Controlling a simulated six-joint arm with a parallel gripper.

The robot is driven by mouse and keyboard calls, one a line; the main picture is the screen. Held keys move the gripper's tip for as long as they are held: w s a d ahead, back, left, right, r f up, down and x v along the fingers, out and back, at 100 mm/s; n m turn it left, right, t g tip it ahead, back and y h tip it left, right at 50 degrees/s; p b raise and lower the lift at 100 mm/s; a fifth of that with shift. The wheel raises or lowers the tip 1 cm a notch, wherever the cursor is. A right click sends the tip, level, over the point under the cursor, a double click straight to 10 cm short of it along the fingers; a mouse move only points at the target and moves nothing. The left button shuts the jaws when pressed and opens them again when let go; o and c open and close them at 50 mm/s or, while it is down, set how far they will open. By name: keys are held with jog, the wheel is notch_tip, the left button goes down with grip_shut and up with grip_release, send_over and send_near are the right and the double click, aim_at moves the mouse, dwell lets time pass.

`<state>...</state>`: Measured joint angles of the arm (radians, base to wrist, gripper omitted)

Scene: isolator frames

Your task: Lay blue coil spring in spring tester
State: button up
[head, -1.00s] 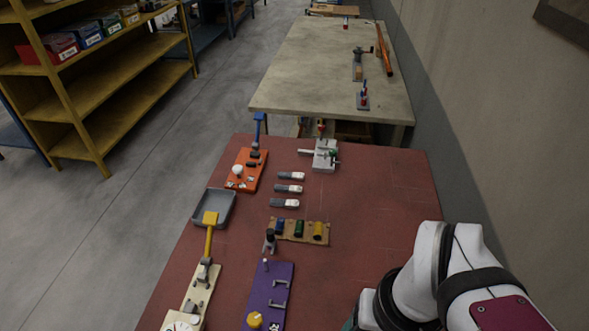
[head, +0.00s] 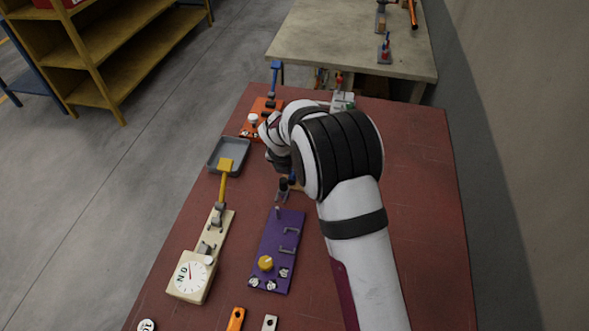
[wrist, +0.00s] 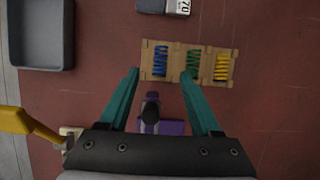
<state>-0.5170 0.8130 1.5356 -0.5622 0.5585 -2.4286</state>
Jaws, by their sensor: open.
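The blue coil spring (wrist: 160,60) lies in the left slot of a tan cardboard holder (wrist: 207,74) in the wrist view, beside a green and a yellow spring. My gripper (wrist: 162,74) is open and empty, its teal fingers pointing toward the holder with the blue spring ahead between the tips; they look apart from it. In the head view my arm hides most of the holder and my fingers. The spring tester appears to be the beige device (head: 192,274) with an N dial and a yellow lever (head: 225,180), at front left of the red table.
A dark upright post (wrist: 151,110) stands just before the holder, between my fingers in the wrist view. A purple fixture (head: 277,250) is right of the tester. A grey tray (wrist: 68,40) and an orange lever device (head: 258,115) are farther back. The table's right side is clear.

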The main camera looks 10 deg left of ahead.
jog(key=x, duration=0.5)
jog(key=shift+w+f, duration=0.2)
jog(key=shift+f, duration=0.15)
grip_shut()
